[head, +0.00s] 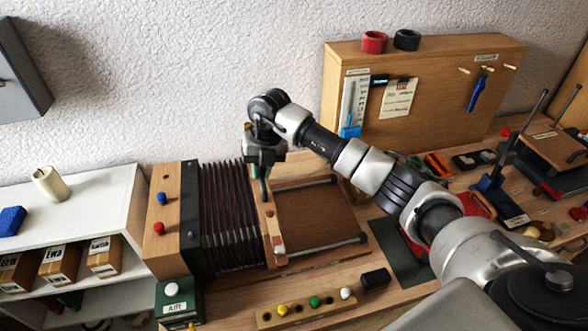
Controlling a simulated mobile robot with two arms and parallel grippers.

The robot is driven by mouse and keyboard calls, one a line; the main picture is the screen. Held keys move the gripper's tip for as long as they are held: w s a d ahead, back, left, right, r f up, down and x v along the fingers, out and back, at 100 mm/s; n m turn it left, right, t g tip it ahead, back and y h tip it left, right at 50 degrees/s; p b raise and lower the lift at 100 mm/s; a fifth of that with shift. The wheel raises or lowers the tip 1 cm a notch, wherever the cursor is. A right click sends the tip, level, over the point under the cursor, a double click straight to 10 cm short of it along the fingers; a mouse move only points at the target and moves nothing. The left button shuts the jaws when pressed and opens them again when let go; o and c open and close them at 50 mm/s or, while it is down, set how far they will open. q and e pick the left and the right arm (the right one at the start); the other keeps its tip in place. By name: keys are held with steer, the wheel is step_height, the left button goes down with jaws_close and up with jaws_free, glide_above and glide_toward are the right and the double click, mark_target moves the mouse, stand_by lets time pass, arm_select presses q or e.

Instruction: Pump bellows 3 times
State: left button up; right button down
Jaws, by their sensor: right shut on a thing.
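The bellows (228,215) has dark pleated folds and lies on a wooden frame on the bench. Its folds are spread out between a fixed wooden end board (168,222) at the left and a narrow moving board (269,222) at the right. My right gripper (264,190) reaches down from above and is shut at the moving board, on what looks like its handle. The fingertips and the handle are partly hidden. Two rails run to the right of the moving board over a bare brown base (315,222). My left gripper is not in view.
A green box marked AIR (178,303) stands in front of the bellows. A wooden strip with coloured knobs (312,305) and a black block (375,279) lie at the front. A wooden tool panel (430,85) stands behind. White shelving (75,210) is at the left.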

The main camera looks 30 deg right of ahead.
steer(key=a, duration=0.2)
steer(key=w+a, duration=0.1)
steer(key=a, duration=0.1)
steer(key=a+b, duration=0.1)
steer(key=a, duration=0.2)
steer(key=shift+w, duration=0.3)
steer(key=shift+w+a, duration=0.1)
steer(key=shift+a, duration=0.1)
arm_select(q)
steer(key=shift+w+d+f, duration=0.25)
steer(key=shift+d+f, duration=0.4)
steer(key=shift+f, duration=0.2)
arm_select(e)
steer(key=c, duration=1.4)
jaws_free()
steer(key=o, duration=0.3)
steer(key=shift+a, duration=0.25)
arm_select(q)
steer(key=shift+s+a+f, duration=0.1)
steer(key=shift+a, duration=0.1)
arm_select(e)
steer(key=shift+d, duration=0.1)
